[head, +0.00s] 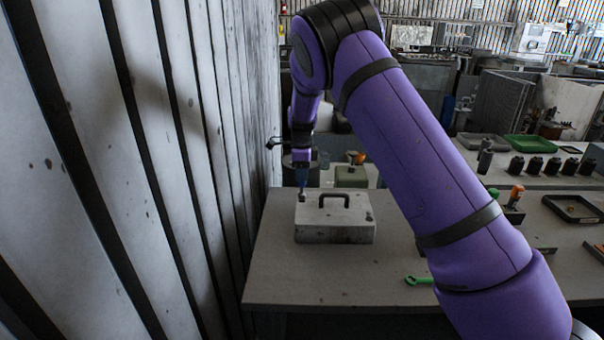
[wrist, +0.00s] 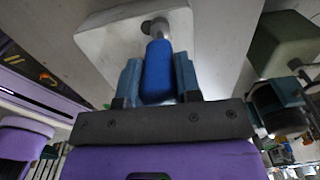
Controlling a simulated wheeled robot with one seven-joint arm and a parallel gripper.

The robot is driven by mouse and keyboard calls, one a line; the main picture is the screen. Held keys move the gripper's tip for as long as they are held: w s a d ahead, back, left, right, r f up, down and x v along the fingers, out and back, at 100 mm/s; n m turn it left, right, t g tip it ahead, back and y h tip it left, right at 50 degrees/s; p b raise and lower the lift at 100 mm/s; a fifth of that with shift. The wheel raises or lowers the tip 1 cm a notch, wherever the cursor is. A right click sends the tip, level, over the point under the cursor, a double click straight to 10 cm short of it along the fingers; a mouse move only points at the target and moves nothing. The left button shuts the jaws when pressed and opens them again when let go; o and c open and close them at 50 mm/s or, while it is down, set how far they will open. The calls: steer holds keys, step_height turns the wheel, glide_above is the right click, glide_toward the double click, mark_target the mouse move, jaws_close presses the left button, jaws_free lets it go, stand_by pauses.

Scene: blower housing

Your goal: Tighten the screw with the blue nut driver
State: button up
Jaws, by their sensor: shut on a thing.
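My gripper (wrist: 158,82) is shut on the blue nut driver (wrist: 158,68), gripping its blue handle between both fingers. In the wrist view its metal shaft runs to a dark round spot, the screw (wrist: 153,25), on the pale blower housing (wrist: 105,38). The shaft tip looks at or very near the screw; I cannot tell whether it is seated. In the head view the driver (head: 302,178) hangs upright from my gripper (head: 302,163) over the back left corner of the housing (head: 330,230). The housing is a light box with a dark handle on top. Another dark screw (head: 369,217) shows at its right side.
A slatted wall (head: 150,150) stands close on the left. A green wrench (head: 418,280) lies on the table (head: 330,285) to the right. An orange-handled tool (head: 515,195) stands farther right. A green box (head: 351,177) is behind the housing.

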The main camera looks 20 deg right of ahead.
steer(key=shift+r, duration=0.15)
steer(key=shift+r, duration=3.8)
